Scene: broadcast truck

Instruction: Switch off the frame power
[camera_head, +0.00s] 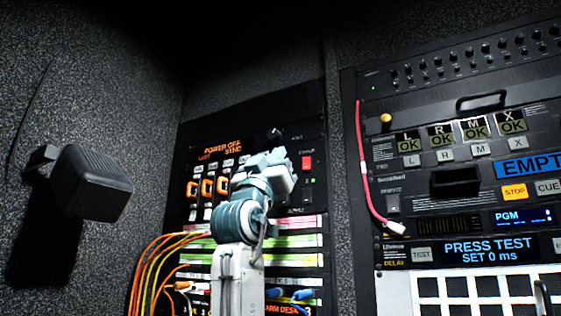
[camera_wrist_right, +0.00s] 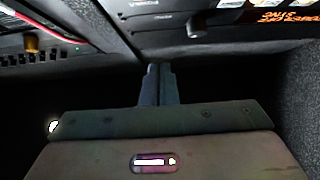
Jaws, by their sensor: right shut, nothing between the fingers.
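The black frame panel (camera_head: 255,128) sits in the left rack. Its orange display (camera_head: 222,148) reads "POWER OFF" and "SYNC". A red switch (camera_head: 307,162) is at the panel's right, with a small green light (camera_head: 312,180) below it. My right gripper (camera_head: 288,160) is in front of the panel, just left of the red switch, and covers part of the panel. I cannot tell whether it touches anything. In the wrist view its fingers (camera_wrist_right: 158,84) are together and empty, and the orange display (camera_wrist_right: 287,17) shows upside down. My left gripper is out of view.
Orange and yellow cables (camera_head: 150,265) hang at the rack's lower left. A dark box-shaped fixture (camera_head: 95,183) juts from the left wall. The right rack has a pink cable (camera_head: 364,170), a yellow knob (camera_head: 385,119) and a "PRESS TEST" display (camera_head: 489,250).

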